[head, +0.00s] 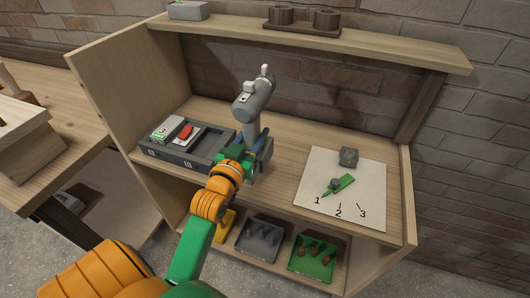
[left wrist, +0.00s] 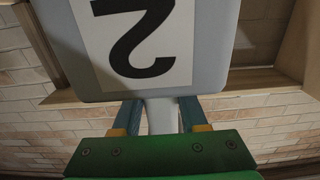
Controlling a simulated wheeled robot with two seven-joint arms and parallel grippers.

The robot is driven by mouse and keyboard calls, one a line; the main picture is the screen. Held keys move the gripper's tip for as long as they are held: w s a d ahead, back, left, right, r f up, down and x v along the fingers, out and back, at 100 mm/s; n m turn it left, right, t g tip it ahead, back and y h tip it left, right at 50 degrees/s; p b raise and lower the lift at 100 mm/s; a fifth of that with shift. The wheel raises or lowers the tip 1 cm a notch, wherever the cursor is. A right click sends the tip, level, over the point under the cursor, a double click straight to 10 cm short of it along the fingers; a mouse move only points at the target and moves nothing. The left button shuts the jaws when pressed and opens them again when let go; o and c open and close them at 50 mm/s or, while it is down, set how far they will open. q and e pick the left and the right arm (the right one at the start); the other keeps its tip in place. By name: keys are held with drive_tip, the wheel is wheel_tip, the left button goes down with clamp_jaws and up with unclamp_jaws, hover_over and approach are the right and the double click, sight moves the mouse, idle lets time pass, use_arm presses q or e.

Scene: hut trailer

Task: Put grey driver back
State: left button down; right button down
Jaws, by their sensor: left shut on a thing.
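My left gripper (head: 258,150) is shut on the grey driver (head: 252,100) and holds it upright above the bench, just right of the dark grey tray (head: 205,160). In the left wrist view, my gripper's blue fingers (left wrist: 158,116) close on the driver's narrow grey handle. A broad grey part of the driver (left wrist: 235,15) with a large "2" label fills the top of that view. The tray has a grey block (head: 168,129) with a green mark and a red piece (head: 185,132) in it. My right gripper is not in view.
A white sheet (head: 375,185) numbered 1, 2, 3 lies at right with a green piece (head: 339,184) and a grey block (head: 348,156) on it. A shelf (head: 370,48) overhangs the back. Grey (head: 260,240) and green (head: 318,262) bins stand below the bench.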

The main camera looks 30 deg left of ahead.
use_arm(q)
drive_tip(key=w+f, duration=0.2)
drive_tip(key=f, duration=0.1)
drive_tip(key=w+f, duration=0.1)
drive_tip(key=shift+w+d+f+b, duration=0.25)
drive_tip(key=shift+w+b, duration=0.05)
drive_tip(key=shift+b, duration=0.05)
wheel_tip(320, 180, down, 3)
drive_tip(key=shift+r, duration=0.2)
drive_tip(key=shift+f, duration=0.1)
drive_tip(key=shift+f, duration=0.1)
drive_tip(key=shift+c, duration=2.2)
unclamp_jaws()
drive_tip(key=shift+s+d, duration=0.1)
drive_tip(key=shift+s, duration=0.05)
drive_tip(key=shift+s, duration=0.1)
